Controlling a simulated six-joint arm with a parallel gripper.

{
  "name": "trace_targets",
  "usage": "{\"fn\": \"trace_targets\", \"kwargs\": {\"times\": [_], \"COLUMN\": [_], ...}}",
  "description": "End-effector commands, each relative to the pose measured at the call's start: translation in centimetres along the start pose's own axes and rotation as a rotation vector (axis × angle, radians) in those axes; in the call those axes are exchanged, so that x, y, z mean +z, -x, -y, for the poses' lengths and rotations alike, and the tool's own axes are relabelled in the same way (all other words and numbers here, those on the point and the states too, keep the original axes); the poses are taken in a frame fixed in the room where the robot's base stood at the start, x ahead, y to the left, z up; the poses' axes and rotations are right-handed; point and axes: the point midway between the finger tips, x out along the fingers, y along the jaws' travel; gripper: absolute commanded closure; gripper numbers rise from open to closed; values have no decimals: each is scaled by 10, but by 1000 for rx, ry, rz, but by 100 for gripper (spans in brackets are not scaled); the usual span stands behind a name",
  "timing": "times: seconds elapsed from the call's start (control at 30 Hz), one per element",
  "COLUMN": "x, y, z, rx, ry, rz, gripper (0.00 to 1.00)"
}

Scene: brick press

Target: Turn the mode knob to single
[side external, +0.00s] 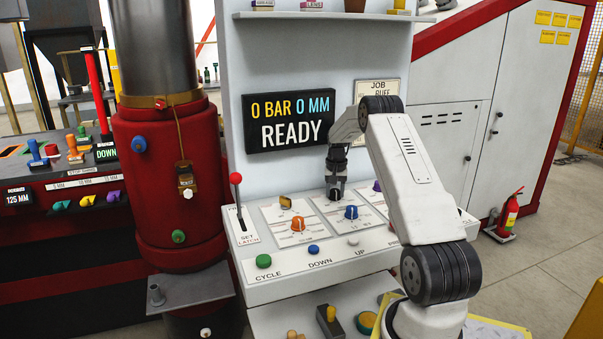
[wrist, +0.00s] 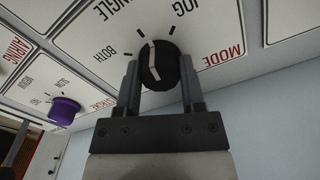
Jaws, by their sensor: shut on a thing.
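The mode knob (wrist: 158,65) is black with a white pointer line, set in a white panel with the word MODE (wrist: 222,60) beside it. My gripper (wrist: 158,82) is shut on this knob, one finger on each side. In the side view my gripper (side external: 336,186) reaches down to the back of the sloped panel and mostly hides the knob. In the wrist view the labels JOG (wrist: 181,8), a partly cut-off SINGLE (wrist: 115,14) and BOTH (wrist: 105,65) stand around the knob. The pointer's upper end appears to lean toward the SINGLE tick mark.
A purple knob (wrist: 64,110) sits on the neighbouring panel section. In the side view an orange knob (side external: 298,224) and a blue knob (side external: 351,212) stand close by, with a red-tipped lever (side external: 236,180) at left. The display (side external: 289,121) reads READY.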

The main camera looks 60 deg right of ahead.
Motion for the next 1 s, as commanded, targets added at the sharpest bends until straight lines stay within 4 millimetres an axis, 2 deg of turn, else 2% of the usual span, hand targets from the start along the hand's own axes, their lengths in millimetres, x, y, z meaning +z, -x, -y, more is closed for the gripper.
{"fn": "trace_targets", "kwargs": {"times": [0.33,0.83,0.87,0.93,1.0], "x": [-1,-1,-1,-1,0], "y": [1,1,1,1,1], "z": [0,0,0,0,0], "rx": [-1,-1,-1,-1,-1], "ry": [167,190,190,190,190], "rz": [-2,-3,-3,-2,-2], "gripper": [100,100,40,18,14]}}
